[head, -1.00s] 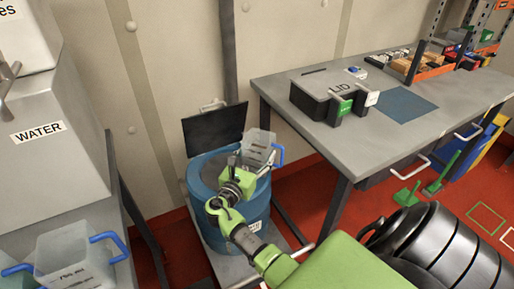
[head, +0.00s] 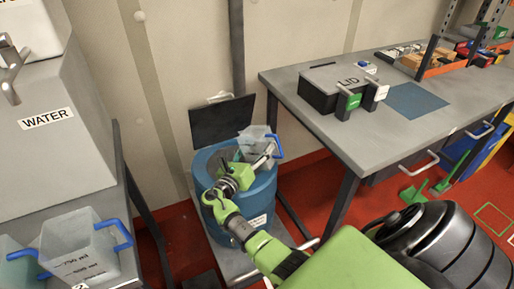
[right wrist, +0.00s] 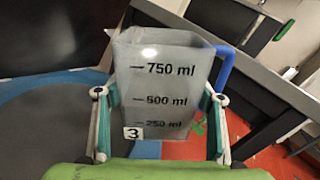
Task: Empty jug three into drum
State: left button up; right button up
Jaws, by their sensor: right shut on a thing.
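Jug three (head: 256,143) is a clear grey jug with a blue handle, above the back right of the drum in the head view. In the right wrist view the jug (right wrist: 165,70) shows its volume marks and a "3" label. My right gripper (right wrist: 155,97) is shut on its sides; the gripper also shows in the head view (head: 252,157). The jug looks tilted; I cannot tell what is in it. The blue drum (head: 262,203) stands below, its top partly hidden by my right arm. My left gripper is not in view.
A black panel (head: 222,122) stands behind the drum. Other jugs (head: 82,250) are on the left bench below the WATER tank (head: 50,150). A grey table (head: 380,138) with a LID box (head: 322,92) stands right of the drum, close to the jug.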

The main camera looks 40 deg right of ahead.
jog(key=shift+r+n+p, duration=0.25)
jog(key=shift+n+p, duration=0.05)
jog(key=shift+p, duration=0.15)
jog(key=shift+f, duration=0.1)
dwell(0.6)
jog(key=shift+n+p, duration=0.3)
jog(key=shift+p, duration=0.1)
jog(key=shift+s+r+n+p, duration=0.1)
jog(key=shift+r+n+p, duration=0.5)
jog(key=shift+p, duration=0.55)
dwell(0.8)
jog(key=shift+r+n+p, duration=0.45)
jog(key=shift+n+p, duration=0.15)
jog(key=shift+p, duration=0.45)
jog(key=shift+d, duration=0.1)
dwell(0.4)
